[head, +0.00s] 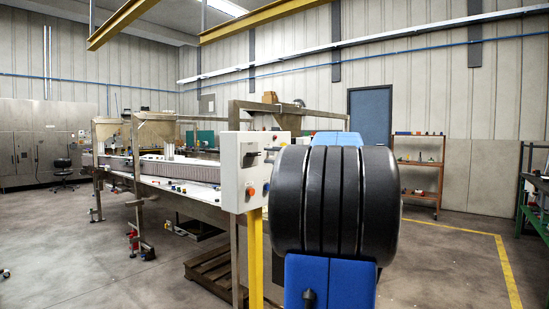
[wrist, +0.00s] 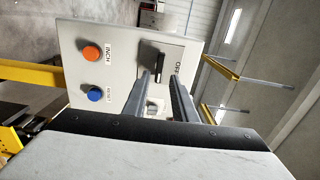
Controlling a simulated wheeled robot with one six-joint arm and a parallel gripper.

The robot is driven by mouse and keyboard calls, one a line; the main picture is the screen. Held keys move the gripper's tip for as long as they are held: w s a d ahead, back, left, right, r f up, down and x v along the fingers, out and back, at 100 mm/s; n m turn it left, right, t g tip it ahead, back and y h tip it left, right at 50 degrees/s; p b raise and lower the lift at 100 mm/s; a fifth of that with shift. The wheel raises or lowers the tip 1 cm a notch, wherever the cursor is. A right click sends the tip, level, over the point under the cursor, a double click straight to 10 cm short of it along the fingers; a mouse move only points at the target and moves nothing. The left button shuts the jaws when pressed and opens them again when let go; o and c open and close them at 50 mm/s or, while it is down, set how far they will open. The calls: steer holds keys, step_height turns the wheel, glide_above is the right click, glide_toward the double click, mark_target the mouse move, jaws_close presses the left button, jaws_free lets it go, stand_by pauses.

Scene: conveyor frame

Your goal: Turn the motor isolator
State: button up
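The motor isolator is a black handle (wrist: 152,50) on a grey plate in the wrist view, with the word OFF beside it. It sits on a pale control box (wrist: 118,30), which is also in the head view (head: 231,172) on a yellow post. My gripper (wrist: 160,77) is open, its two grey fingers pointing at the plate. The fingertips are close to the handle, which shows just beyond and partly between them. I cannot tell whether they touch it. In the head view my own black and blue arm hides most of the gripper.
An orange button (wrist: 92,52) marked INCH and a blue button (wrist: 95,93) are on the same panel, left of the handle in the wrist view. The conveyor frame (head: 180,182) stands behind and left of the box. Open floor lies at the right, before a shelf (head: 420,165).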

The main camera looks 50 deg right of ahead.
mark_target(257, 154)
steer(key=shift+w+a, duration=0.15)
steer(key=shift+w, duration=1.4)
steer(key=shift+w+a, duration=0.15)
steer(key=shift+w, duration=1.35)
jaws_close()
steer(key=n, duration=0.8)
steer(key=shift+n, duration=0.4)
steer(key=n, duration=0.4)
steer(key=shift+n, duration=0.3)
steer(key=n, duration=0.4)
steer(key=shift+o, duration=1.2)
jaws_free()
steer(key=s+d, duration=0.1)
steer(key=s, duration=1.6)
steer(key=shift+s+d, duration=0.2)
